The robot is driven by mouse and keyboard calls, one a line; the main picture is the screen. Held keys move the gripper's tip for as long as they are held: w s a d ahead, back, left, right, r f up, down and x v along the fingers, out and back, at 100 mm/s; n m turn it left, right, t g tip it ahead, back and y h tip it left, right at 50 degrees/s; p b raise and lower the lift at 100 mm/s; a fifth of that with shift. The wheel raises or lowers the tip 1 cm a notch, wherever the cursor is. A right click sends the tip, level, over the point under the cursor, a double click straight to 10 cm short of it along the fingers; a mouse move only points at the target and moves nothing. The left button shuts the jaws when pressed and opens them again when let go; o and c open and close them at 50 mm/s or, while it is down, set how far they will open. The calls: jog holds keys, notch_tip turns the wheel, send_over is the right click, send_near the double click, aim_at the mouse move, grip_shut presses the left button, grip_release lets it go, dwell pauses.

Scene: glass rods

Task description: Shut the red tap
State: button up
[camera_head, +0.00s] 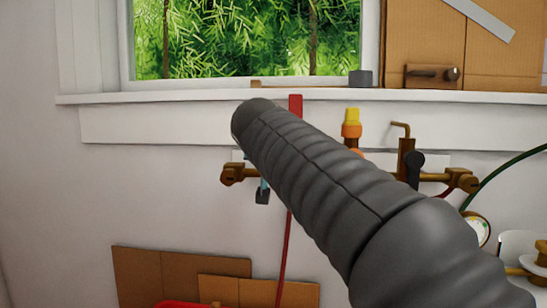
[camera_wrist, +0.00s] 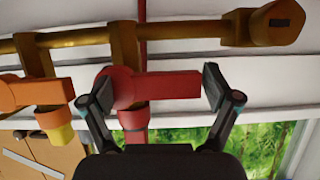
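The red tap (camera_wrist: 165,86) is in the middle of the wrist view, on a brass pipe. Its red handle lies across the picture. My gripper (camera_wrist: 157,88) is open, with one finger at each end of the handle. The left finger looks close to or against the red body; I cannot tell whether either finger touches. In the head view my dark arm hides most of the tap, and one finger (camera_head: 262,195) shows below the pipe. A red strip (camera_head: 295,104) shows above my arm; I cannot tell whether it belongs to the tap.
An orange tap with a yellow end (camera_head: 352,122) sits beside it, also in the wrist view (camera_wrist: 42,93). The brass pipe (camera_head: 236,174) runs along the wall under the window sill (camera_head: 180,98). A pressure gauge (camera_head: 478,230) is at right. Cardboard (camera_head: 180,275) leans below.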

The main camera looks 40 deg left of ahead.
jog(key=shift+o, duration=0.3)
jog(key=shift+s+a, duration=0.15)
jog(key=shift+r, duration=0.1)
jog(key=shift+w+d, duration=0.2)
jog(key=v, duration=1.2)
